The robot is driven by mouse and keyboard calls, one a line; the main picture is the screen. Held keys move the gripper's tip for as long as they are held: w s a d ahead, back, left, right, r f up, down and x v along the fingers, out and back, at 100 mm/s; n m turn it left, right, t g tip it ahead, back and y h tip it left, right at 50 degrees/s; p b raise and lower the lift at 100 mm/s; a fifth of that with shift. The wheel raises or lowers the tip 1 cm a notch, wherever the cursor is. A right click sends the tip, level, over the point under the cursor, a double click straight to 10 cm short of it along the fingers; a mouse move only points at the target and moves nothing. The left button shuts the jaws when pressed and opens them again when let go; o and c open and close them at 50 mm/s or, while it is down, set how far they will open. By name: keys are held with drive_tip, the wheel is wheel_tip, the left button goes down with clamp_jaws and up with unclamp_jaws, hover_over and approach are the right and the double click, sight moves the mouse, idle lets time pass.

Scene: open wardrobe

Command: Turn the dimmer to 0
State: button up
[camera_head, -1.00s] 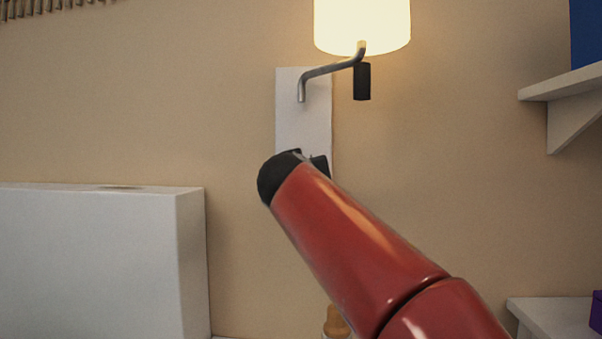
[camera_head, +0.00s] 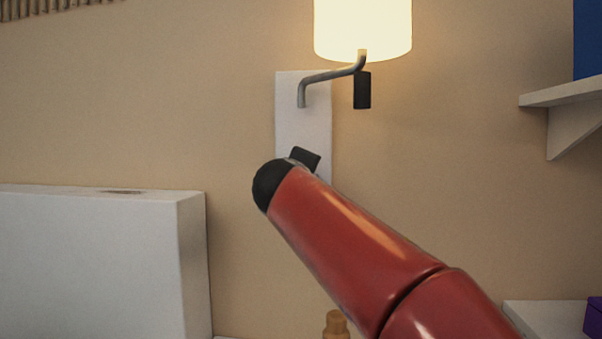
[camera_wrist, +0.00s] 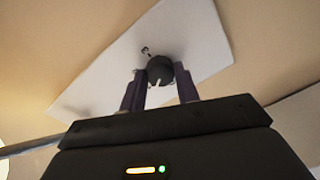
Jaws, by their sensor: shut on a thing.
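A wall lamp (camera_head: 362,28) with a lit shade hangs on a curved metal arm above a white wall plate (camera_head: 302,115). In the wrist view the plate (camera_wrist: 205,45) appears tilted. The dimmer, a round dark knob (camera_wrist: 160,69) with a pale pointer mark, sits on the plate. My gripper (camera_wrist: 160,84) has its two fingers at either side of the knob and is shut on it. A small dark mark shows on the plate beside the knob. In the head view my red arm hides the knob and most of the gripper.
A white box-like piece (camera_head: 90,260) stands at the lower left. A white shelf (camera_head: 560,95) is at the upper right, and a lower white surface (camera_head: 550,320) with a purple box (camera_head: 594,318) is at the lower right. A wooden-topped item (camera_head: 336,325) is below my arm.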

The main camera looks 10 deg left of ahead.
drive_tip(key=n+h+p, duration=0.1)
drive_tip(key=n+p, duration=0.4)
drive_tip(key=n, duration=0.5)
drive_tip(key=shift+a+n, duration=0.1)
drive_tip(key=shift+n, duration=0.2)
idle(0.5)
drive_tip(key=o, duration=1)
drive_tip(key=s, duration=0.4)
drive_tip(key=s+b, duration=0.1)
drive_tip(key=s, duration=0.2)
drive_tip(key=shift+s+r, duration=0.2)
drive_tip(key=shift+s, duration=0.2)
drive_tip(key=shift+d, duration=0.2)
